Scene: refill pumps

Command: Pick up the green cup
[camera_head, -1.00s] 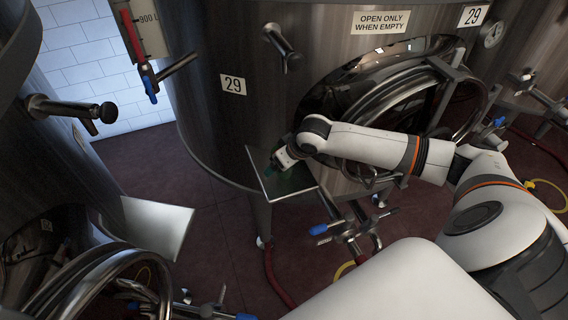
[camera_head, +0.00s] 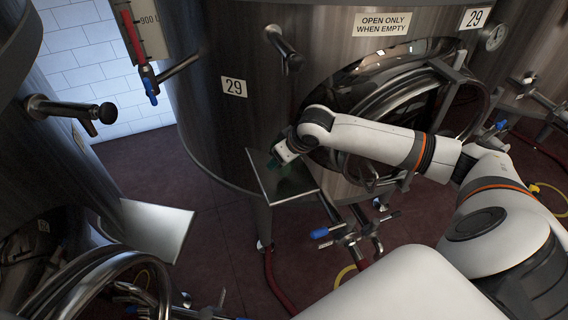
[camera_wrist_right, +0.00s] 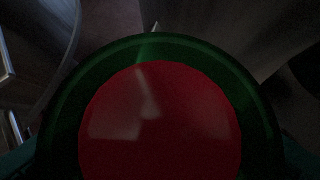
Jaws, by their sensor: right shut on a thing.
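The green cup (camera_wrist_right: 255,120) fills most of the right wrist view, seen from above, with a red surface inside its rim. In the head view only a small dark green part of the cup (camera_head: 272,164) shows, largely hidden by my gripper. My right gripper (camera_head: 276,160) is shut on the cup and holds it just above the small metal shelf (camera_head: 293,197) on the tank's front. My left gripper is not in view.
The large steel tank (camera_head: 215,130) stands right behind the shelf, with a tap (camera_head: 283,45) above. A second shelf (camera_head: 155,228) is at the left. Pipes with a blue-handled valve (camera_head: 320,233) sit below right. Open floor lies between the tanks.

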